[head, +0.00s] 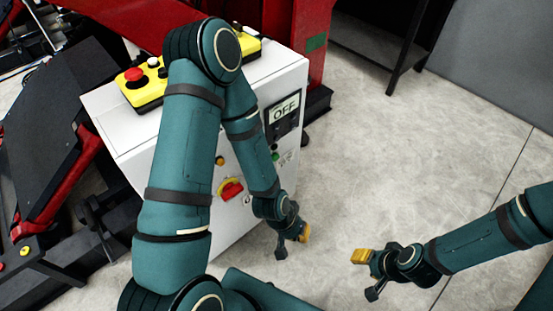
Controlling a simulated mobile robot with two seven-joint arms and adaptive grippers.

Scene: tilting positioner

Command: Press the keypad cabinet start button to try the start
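The white cabinet (130,150) stands left of centre, partly behind my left arm. Its front has a display panel reading OFF (284,111). A small green button (275,156) sits below the display, beside my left forearm; small markings next to it are too small to read. My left gripper (292,246) hangs low in front of the cabinet, below the green button and apart from it, its fingers spread and empty. My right gripper (365,276) is over the floor at the lower right, its fingers spread, also empty.
A yellow control box with a red mushroom button (134,75) sits on the cabinet top. A red-yellow rotary switch (230,189) and an orange lamp (219,160) are on the front. Red and black machinery (50,130) stands at left. The grey floor (400,150) at right is clear.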

